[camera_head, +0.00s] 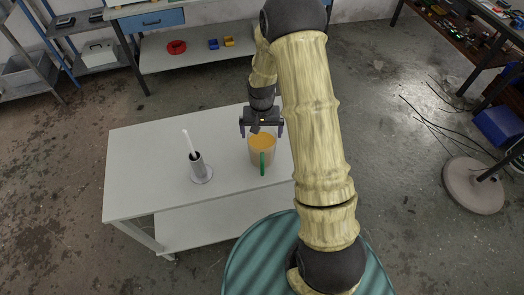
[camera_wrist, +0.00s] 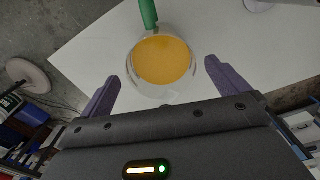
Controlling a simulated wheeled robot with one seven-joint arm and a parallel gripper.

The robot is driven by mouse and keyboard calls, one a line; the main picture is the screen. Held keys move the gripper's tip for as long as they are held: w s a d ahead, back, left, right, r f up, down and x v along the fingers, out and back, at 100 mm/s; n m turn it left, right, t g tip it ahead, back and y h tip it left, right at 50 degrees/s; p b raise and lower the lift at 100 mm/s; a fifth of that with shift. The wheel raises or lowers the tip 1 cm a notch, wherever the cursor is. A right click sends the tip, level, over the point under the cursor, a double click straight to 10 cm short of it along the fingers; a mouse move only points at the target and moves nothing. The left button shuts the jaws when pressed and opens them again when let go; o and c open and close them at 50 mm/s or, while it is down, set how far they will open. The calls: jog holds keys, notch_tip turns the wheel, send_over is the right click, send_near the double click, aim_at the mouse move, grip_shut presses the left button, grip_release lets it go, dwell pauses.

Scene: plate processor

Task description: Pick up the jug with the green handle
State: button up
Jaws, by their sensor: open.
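The jug (camera_head: 261,150) stands upright on the white table, with orange contents and a green handle (camera_head: 262,163) on its near side. In the wrist view the jug (camera_wrist: 162,62) is seen from above, with its green handle (camera_wrist: 148,14) at the top edge. My gripper (camera_head: 262,132) is open and empty, above the jug's far side in the head view. In the wrist view its two purple fingers (camera_wrist: 160,88) are spread wide, to the left and right of the jug's lower part. I cannot tell the exact height of the fingertips over the jug.
The white table (camera_head: 135,165) has a lower shelf. A metal cylinder holder (camera_head: 198,170) with a white stick in it stands left of the jug. A workbench with a red ring (camera_head: 177,47) is behind. A round grey base (camera_head: 473,185) stands at right.

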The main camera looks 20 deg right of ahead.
jog(key=shift+f, duration=1.05)
notch_tip(320, 180, down, 5)
jog(key=p, duration=0.3)
jog(key=shift+d+f, duration=0.1)
jog(key=c, duration=1.7)
jog(key=shift+r, duration=0.25)
jog(key=shift+c, duration=0.2)
notch_tip(320, 180, up, 10)
jog(key=b, duration=0.3)
jog(key=shift+f, duration=0.2)
